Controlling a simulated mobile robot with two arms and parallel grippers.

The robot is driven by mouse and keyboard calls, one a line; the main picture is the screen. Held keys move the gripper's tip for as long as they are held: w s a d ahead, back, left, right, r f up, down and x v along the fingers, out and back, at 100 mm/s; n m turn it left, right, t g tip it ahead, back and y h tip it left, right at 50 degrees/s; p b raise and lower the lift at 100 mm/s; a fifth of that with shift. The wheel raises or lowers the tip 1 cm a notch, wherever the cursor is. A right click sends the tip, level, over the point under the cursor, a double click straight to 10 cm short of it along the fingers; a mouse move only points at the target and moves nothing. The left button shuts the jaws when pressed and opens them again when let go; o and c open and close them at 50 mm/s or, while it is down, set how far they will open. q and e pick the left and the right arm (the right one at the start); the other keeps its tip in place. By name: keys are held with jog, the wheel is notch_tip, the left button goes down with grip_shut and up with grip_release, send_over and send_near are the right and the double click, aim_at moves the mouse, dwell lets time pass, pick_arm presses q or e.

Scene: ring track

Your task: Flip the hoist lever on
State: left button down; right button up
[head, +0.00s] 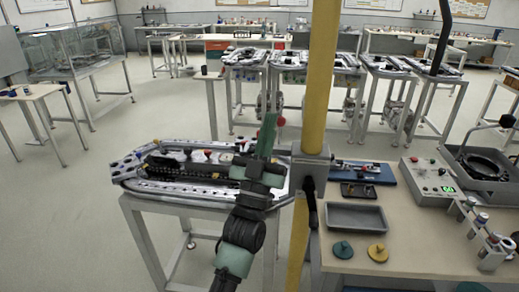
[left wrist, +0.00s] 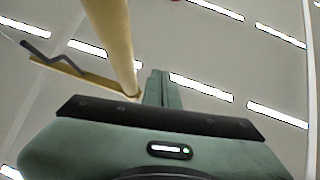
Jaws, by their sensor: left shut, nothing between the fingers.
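A yellow post (head: 319,80) rises through the middle of the head view, with a grey bracket box (head: 311,170) around it. A red knob (head: 280,121), which looks like the end of the hoist lever, shows just left of the post; its stem is hard to make out. My left gripper (head: 269,122) points upward, shut and empty, with its fingertips just left of the red knob. Whether they touch it I cannot tell. In the left wrist view the shut fingers (left wrist: 160,88) stand right of the yellow post (left wrist: 112,40). My right gripper is not in view.
A bench (head: 430,235) at right bears a grey tray (head: 357,217), a control box (head: 428,182) and small parts. An oval ring track (head: 190,188) stands on a table behind my left arm. Open floor lies at left.

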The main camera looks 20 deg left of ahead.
pick_arm(q)
jog(key=s+f+b, duration=0.1)
jog(key=s+b, duration=0.1)
jog(key=s, duration=0.4)
jog(key=shift+d, duration=0.4)
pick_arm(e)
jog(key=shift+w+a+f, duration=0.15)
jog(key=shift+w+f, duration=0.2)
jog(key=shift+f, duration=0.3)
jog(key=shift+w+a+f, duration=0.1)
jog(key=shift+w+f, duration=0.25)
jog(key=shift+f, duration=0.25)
